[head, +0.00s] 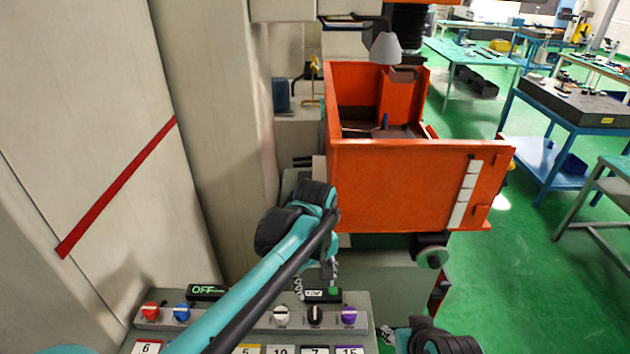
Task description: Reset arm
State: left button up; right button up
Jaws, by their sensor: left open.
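My left arm, teal and black, comes in from the lower left. It bends at a black joint in front of the orange tank (410,185). My left gripper (316,280) is small and partly hidden behind the arm, hanging just above the back edge of the control panel (255,318). Its grey fingers are apart, and I see nothing held between them. Part of my right arm, black and teal, shows at the bottom edge right of the panel.
The panel carries red, blue, white, black and purple knobs (349,315), an OFF display (206,291) and numbered labels. A beige machine wall with a red stripe (118,186) stands at left. Green floor (535,275) is open at right, with a blue workbench (570,110) beyond.

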pick_arm(q)
jog(key=s+a+f+m+t+b, duration=0.1)
jog(key=s+a+f+t+b, duration=0.1)
jog(key=a, duration=0.3)
jog(key=s+a+f+m+t+b, duration=0.2)
jog(key=s+a+f+b, duration=0.2)
jog(key=s+a+f, duration=0.1)
jog(key=s+a+f+m+t+b, duration=0.2)
jog(key=s+a+f+b, duration=0.1)
jog(key=a, duration=0.4)
jog(key=shift+s+a+f+t, duration=0.2)
jog(key=shift+s+t, duration=0.2)
jog(key=shift+s, duration=0.15)
jog(key=shift+s+a+f+m, duration=0.2)
jog(key=shift+f+m, duration=0.1)
dwell(0.7)
